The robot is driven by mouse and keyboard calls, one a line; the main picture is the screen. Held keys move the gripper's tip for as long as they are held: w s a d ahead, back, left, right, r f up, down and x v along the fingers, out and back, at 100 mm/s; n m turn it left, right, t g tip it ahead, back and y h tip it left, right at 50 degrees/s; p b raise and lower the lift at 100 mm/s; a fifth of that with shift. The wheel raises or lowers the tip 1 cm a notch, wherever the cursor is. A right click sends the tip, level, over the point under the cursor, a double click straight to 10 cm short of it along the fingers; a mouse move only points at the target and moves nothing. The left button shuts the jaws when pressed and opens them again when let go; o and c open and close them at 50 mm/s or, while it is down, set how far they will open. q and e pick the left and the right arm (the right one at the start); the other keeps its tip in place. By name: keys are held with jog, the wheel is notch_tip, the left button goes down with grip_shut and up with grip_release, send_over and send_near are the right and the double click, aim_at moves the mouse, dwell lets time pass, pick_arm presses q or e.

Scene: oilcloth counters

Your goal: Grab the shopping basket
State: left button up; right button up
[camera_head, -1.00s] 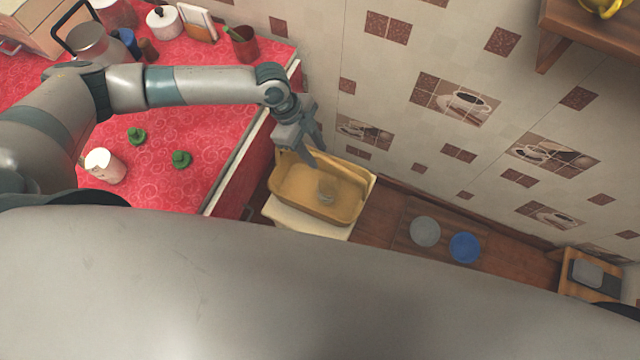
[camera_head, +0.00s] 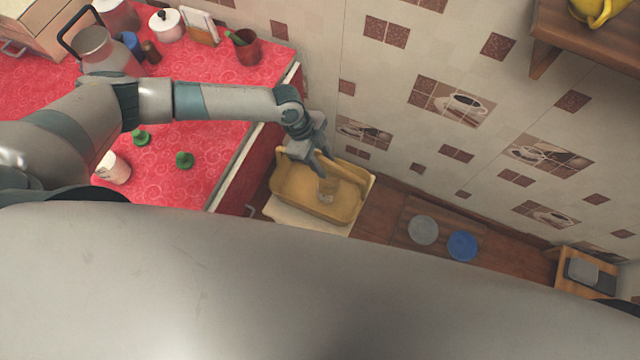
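The shopping basket (camera_head: 290,201) is a tan, open, rounded rectangular basket with a raised handle at its far left rim. A small glass-like item (camera_head: 327,188) sits inside it. My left gripper (camera_head: 317,166) is over the basket's far left part, pointing down at its handle and rim. Its fingers overlap the handle in the picture, and I cannot tell whether they touch it or how far apart they are. My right gripper does not show.
The basket stands on a pale stool-like stand (camera_head: 300,221) between the red counter (camera_head: 215,165) and the tiled wall (camera_head: 395,150). Grey (camera_head: 423,230) and blue (camera_head: 462,246) round items lie to the right. A wall shelf (camera_head: 590,40) is at upper right.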

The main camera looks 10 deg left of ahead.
pick_arm(q)
jog(key=shift+d+f, duration=0.2)
jog(key=shift+f, duration=0.45)
jog(key=shift+c, duration=0.7)
grip_shut()
jog(key=shift+r, duration=0.15)
dwell(0.4)
